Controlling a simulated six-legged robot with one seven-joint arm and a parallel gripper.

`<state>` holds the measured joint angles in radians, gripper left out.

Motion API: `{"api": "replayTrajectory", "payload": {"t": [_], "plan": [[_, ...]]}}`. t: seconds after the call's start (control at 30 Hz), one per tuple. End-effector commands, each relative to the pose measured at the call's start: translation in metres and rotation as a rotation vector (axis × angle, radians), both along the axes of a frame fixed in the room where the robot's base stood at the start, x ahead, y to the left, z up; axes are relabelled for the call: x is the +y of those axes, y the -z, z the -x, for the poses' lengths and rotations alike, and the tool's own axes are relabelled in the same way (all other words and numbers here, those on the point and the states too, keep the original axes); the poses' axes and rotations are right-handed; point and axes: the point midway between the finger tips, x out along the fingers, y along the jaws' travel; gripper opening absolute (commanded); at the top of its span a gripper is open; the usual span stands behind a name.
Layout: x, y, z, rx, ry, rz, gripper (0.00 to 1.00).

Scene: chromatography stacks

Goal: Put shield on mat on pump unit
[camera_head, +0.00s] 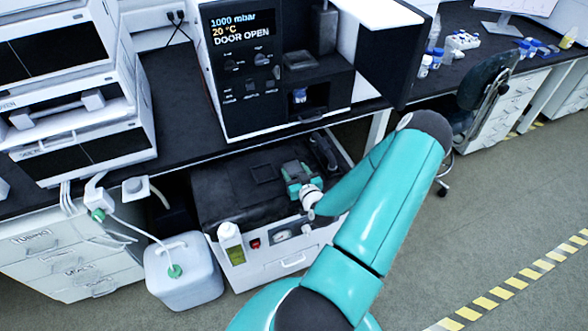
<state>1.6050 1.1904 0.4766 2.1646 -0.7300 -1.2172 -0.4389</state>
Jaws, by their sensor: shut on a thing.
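The pump unit (270,272) is a white-fronted box with a gauge and a red switch, low under the bench. A dark mat (218,196) covers its top. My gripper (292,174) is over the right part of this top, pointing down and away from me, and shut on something. The held thing, taken to be the shield, is mostly hidden by the teal gripper body and is hard to tell from the dark top. I cannot tell whether it touches the mat.
A black instrument (238,100) reading "DOOR OPEN" stands on the bench above the pump, its door swung right. A dark pipe (325,152) rises at the pump's back right. A bottle (231,243) of yellow-green liquid and a white canister (184,273) are at the left.

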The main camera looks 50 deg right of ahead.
Motion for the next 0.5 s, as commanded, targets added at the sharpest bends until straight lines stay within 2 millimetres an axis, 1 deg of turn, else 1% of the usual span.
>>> {"api": "replayTrajectory", "payload": {"t": [0.33,0.37,0.4,0.47,0.5], "plan": [[0.0017,0.0027,0.0021,-0.002,0.001,0.001,0.26],[0.0018,0.0033,0.0022,-0.001,0.001,0.001,0.56],[0.0018,0.0030,0.0023,-0.001,0.001,0.001,0.64],[0.0018,0.0030,0.0022,-0.001,0.001,0.001,0.76],[0.0016,0.0030,0.0022,-0.001,0.001,0.001,0.76]]}}
